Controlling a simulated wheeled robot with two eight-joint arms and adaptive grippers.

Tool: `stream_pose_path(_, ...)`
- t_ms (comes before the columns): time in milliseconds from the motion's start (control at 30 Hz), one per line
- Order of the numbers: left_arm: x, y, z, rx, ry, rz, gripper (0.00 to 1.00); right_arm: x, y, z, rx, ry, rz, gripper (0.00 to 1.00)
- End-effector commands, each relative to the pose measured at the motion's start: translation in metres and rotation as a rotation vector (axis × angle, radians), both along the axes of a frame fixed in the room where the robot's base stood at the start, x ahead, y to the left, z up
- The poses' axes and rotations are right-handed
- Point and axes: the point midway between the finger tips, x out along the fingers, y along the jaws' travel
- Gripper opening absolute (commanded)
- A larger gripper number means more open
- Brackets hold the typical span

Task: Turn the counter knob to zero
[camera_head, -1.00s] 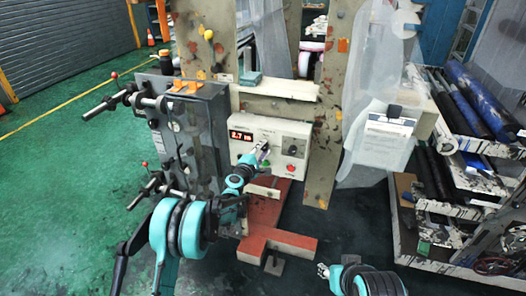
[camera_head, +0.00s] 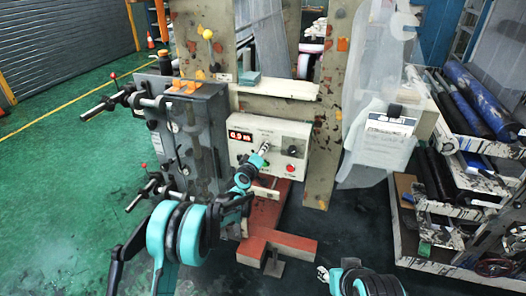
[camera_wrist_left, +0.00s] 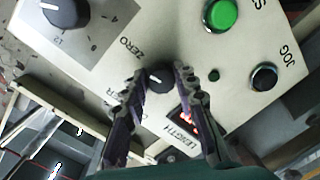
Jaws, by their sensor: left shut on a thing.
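The counter knob (camera_wrist_left: 158,76) is a small black knob with a white pointer line, next to the word ZERO on the cream control panel (camera_head: 300,128). My left gripper (camera_wrist_left: 163,82) is shut on it, one dark finger on each side. In the head view my left gripper (camera_head: 265,149) reaches the panel face and hides the knob. The red length display (camera_head: 240,136) seems to read 0.9 m; part of it also shows in the left wrist view (camera_wrist_left: 187,121). My right gripper (camera_head: 322,273) is low in the head view, away from the panel; its jaws are too small to judge.
A larger black knob (camera_wrist_left: 65,12), a green button (camera_wrist_left: 222,14) and a black JOG button (camera_wrist_left: 264,76) sit around the counter knob. A red button (camera_head: 290,168) is on the panel. A red base (camera_head: 285,243) lies below. A roll rack (camera_head: 465,200) stands right.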

Motion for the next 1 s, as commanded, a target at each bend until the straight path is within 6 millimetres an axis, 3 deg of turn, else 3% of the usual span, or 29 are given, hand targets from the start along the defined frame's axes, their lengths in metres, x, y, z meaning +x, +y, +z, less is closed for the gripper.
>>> stream_pose_path(400,-0.0014,-0.0018,-0.0028,0.183,-0.056,-0.005,0.0,0.0,0.0,-0.0033,0.0,0.0,0.0,0.4)
stream_pose_path(967,-0.0015,-0.0018,-0.0032,0.209,-0.064,-0.006,0.0,0.0,0.0,-0.0036,0.0,0.0,0.0,0.4)
stream_pose_path(1000,-0.0015,-0.0017,-0.0031,0.209,-0.064,-0.006,0.36,0.0,0.0,-0.0036,0.0,0.0,0.0,0.4)
